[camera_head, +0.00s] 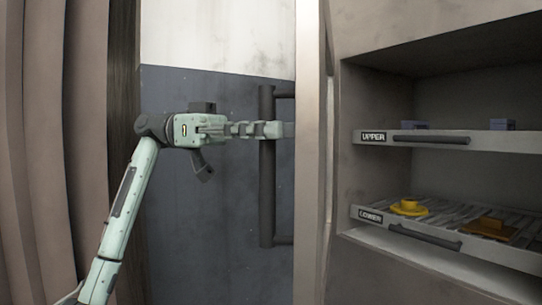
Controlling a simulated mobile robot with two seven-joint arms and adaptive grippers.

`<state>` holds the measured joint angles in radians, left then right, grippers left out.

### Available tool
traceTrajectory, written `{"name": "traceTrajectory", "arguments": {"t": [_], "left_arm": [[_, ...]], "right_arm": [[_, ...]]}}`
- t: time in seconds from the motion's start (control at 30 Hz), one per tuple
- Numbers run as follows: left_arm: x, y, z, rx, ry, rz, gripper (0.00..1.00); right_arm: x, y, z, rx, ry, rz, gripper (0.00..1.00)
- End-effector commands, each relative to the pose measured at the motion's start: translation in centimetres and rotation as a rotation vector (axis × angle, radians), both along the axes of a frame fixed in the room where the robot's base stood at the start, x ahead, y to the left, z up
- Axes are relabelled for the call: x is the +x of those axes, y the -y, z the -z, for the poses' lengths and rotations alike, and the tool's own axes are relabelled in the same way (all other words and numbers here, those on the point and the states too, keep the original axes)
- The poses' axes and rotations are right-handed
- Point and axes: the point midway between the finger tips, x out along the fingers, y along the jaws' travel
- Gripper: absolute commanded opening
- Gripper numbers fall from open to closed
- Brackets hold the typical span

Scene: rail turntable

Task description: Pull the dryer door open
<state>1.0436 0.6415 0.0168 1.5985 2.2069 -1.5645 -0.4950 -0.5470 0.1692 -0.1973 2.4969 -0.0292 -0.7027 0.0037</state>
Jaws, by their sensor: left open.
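A door panel (215,225), dark blue-grey below and pale above, fills the middle of the head view. A dark vertical bar handle (267,195) stands off it near its right side. My left gripper (272,130) reaches in from the left at the upper part of the handle. Its fingers are open and overlap the bar in the picture; I cannot tell whether they touch it. Part of the bar is hidden behind the fingers. No label shows whether this panel is the dryer door. My right gripper is out of view.
To the right, an open-fronted cabinet holds an upper tray (474,139) and a slatted lower tray (517,257), both labelled. A yellow piece (409,207) lies on the lower tray. A pale post (309,150) separates cabinet and panel. Brownish curtain-like folds (40,150) line the left.

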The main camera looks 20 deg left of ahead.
Motion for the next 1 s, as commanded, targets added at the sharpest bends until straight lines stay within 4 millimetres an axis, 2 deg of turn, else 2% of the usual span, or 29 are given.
{"name": "traceTrajectory", "arguments": {"t": [0.1,0.3,0.67,0.87,0.93,1.0], "left_arm": [[-0.1,0.0,-2.5,0.0,0.004,0.0,0.43],[0.0,0.0,-4.9,-0.001,0.0,0.001,0.43],[0.0,0.0,-5.4,0.0,-0.001,0.0,0.41],[0.0,0.0,-5.7,-0.005,0.006,-0.004,0.17],[0.0,-0.2,-6.9,-0.025,0.03,-0.02,0.08],[0.1,-0.5,-9.0,-0.065,0.076,-0.051,0.0]], "right_arm": [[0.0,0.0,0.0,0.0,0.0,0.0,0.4],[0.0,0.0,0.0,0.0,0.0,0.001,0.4],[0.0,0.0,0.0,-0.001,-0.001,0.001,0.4],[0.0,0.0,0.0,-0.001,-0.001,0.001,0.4],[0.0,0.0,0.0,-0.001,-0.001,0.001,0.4],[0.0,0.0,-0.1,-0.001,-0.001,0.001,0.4]]}}
